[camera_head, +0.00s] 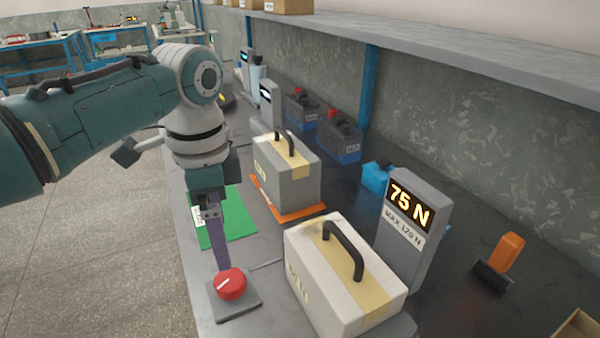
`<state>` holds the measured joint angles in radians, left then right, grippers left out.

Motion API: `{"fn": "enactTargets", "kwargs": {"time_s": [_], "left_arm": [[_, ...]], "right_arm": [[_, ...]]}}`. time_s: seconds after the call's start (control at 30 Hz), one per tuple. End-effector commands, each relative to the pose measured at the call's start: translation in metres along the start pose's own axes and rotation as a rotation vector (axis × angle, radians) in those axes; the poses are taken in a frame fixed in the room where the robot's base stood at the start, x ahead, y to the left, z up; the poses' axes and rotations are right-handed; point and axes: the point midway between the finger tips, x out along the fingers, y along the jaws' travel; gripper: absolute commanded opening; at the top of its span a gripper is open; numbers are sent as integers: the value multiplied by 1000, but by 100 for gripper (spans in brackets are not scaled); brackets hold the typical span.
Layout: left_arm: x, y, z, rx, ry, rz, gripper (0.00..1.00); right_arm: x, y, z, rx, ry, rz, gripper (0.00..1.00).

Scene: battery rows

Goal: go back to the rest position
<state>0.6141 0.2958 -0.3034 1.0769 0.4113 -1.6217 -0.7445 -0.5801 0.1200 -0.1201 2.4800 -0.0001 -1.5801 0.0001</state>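My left arm comes in from the left and its gripper (221,264) points down over the near edge of the bench. The fingers show as one narrow purplish strip that ends just behind a red knob (231,284) on a grey plate (246,303). I cannot tell whether the fingertips touch the knob. No object shows in the gripper, and any gap between the fingers is hidden from this angle. My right gripper is not in view.
A pale case (318,265) with a black handle stands right of the knob, beside a display post (410,262) reading 75 N. Behind are a grey case (298,185) on an orange plate, a green mat (235,215) and batteries (340,140). A shelf (430,55) overhangs the back.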

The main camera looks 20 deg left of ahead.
Motion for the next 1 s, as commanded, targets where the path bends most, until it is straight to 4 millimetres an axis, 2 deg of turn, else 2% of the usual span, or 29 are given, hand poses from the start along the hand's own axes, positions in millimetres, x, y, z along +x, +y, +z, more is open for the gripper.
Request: {"fn": "enactTargets", "kwargs": {"time_s": [0.23, 0.37, 0.47, 0.53, 0.7, 0.8, 1.0], "left_arm": [[0, 1, 0, 0, 1, 0, 94], [5, 17, 0, -14, 10, -8, 94], [10, 48, 3, -54, 34, -26, 94], [10, 75, 8, -108, 64, -40, 94], [-9, 134, 28, -289, 150, -74, 94], [-25, 156, 42, -392, 191, -89, 94], [-63, 186, 70, -576, 253, -117, 94]], "right_arm": [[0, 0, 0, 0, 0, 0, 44], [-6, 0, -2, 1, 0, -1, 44], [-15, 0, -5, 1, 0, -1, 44], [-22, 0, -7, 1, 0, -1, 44], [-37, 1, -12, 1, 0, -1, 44], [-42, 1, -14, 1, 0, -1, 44], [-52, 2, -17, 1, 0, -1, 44]]}}
